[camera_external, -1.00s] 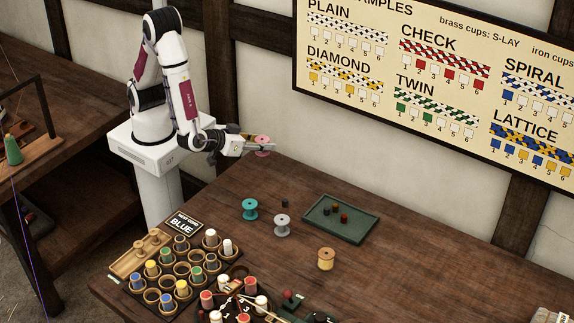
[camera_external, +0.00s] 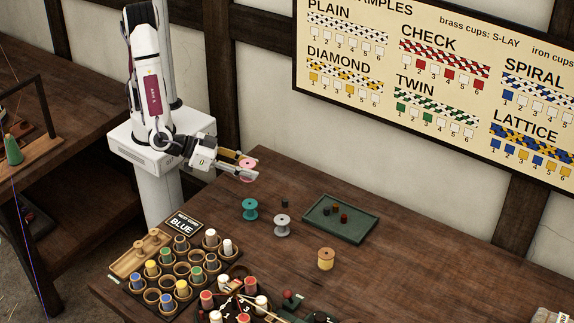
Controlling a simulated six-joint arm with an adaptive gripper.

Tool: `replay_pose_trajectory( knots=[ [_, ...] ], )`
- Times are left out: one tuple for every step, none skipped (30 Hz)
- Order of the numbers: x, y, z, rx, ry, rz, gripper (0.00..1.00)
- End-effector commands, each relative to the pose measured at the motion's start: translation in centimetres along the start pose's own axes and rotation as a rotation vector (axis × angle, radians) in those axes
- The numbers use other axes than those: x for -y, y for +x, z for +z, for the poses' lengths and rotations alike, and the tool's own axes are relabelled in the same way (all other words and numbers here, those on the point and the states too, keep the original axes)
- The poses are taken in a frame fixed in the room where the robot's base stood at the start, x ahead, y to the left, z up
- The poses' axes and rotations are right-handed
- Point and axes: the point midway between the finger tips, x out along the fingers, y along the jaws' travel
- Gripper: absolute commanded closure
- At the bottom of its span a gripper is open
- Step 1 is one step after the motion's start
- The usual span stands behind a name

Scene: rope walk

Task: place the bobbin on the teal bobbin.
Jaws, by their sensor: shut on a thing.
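My gripper (camera_external: 250,173) is shut on a pink bobbin (camera_external: 248,162) and holds it in the air near the table's back left edge. The teal bobbin (camera_external: 250,210) stands upright on the table, below the held bobbin in the picture, with a gap between them. The lower part of the pink bobbin is partly hidden by my gripper's fingers.
A grey bobbin (camera_external: 282,225) stands close to the right of the teal one. A small dark piece (camera_external: 285,203) lies behind it. A cup rack (camera_external: 127,265) is at front left.

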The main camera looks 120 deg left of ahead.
Motion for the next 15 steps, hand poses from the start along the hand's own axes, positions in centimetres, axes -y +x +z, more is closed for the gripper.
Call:
replay_pose_trajectory(
  knots=[
    [0.0,0.0,0.0,0.0,0.0,0.0,0.85],
    [0.0,0.0,0.0,0.0,-0.001,0.0,0.85],
    [0.0,0.0,0.0,0.0,-0.001,-0.001,0.85],
    [0.0,0.0,0.0,0.0,-0.001,-0.001,0.85],
    [0.0,0.0,0.0,0.0,-0.001,-0.001,0.85],
    [0.0,0.0,0.0,0.0,-0.001,-0.001,0.85],
    [0.0,0.0,0.0,0.0,-0.001,-0.001,0.85],
    [0.0,0.0,0.1,0.0,-0.001,-0.001,0.85],
    [0.0,0.1,0.1,0.0,0.0,-0.002,0.85],
    [0.1,0.1,0.2,0.0,0.0,-0.002,0.85],
    [0.1,0.2,0.3,0.0,0.0,-0.002,0.85],
    [0.1,0.3,0.5,0.001,0.001,-0.003,0.85],
    [0.1,0.3,0.7,0.001,0.001,-0.003,0.85],
    [0.1,0.4,0.9,0.001,0.001,-0.003,0.85],
    [0.1,0.6,1.2,0.001,0.002,-0.003,0.85]
  ],
)
